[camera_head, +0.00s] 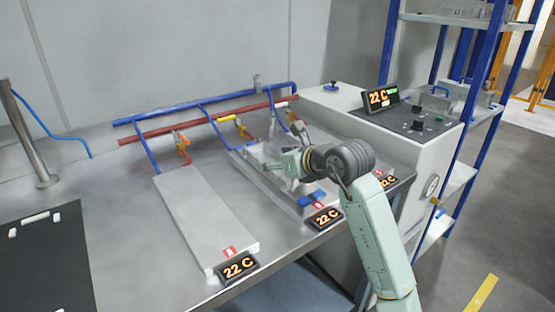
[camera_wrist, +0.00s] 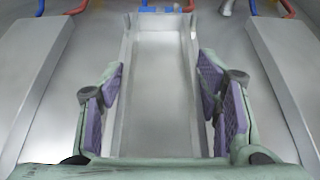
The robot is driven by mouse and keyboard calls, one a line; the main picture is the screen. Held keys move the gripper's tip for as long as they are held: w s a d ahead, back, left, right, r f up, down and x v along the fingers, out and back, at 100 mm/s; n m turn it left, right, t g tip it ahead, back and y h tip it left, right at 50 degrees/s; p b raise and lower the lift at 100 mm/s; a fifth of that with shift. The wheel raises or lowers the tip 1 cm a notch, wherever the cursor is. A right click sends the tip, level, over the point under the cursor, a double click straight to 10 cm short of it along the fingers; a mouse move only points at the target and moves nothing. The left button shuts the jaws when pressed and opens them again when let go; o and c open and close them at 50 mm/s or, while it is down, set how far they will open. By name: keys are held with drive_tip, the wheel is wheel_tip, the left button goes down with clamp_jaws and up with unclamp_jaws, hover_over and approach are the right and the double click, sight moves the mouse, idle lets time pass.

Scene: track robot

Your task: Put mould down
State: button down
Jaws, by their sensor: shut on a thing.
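The mould is a long, open grey metal trough with raised side walls. In the wrist view the mould (camera_wrist: 160,75) runs lengthwise between my fingers, and its inside looks empty. In the head view the mould (camera_head: 262,153) lies along the middle plate, with a blue part (camera_head: 312,197) at its near end. My gripper (camera_head: 291,164) reaches over it from the right and hides part of it. In the wrist view my gripper (camera_wrist: 161,92) has one finger on each side of the mould. Whether the mould touches the plate is hard to tell.
A bare plate (camera_head: 203,215) lies to the left, with a 22 C display (camera_head: 239,267) at its front. Red and blue pipes (camera_head: 215,113) run behind. A white control box (camera_head: 410,122) stands at the right. A black mat (camera_head: 45,265) lies far left.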

drive_tip(key=c, duration=0.5)
unclamp_jaws()
drive_tip(key=shift+f, duration=0.1)
drive_tip(key=shift+r, duration=0.25)
drive_tip(key=b+v, duration=0.3)
drive_tip(key=v, duration=0.9)
drive_tip(key=shift+f, duration=0.1)
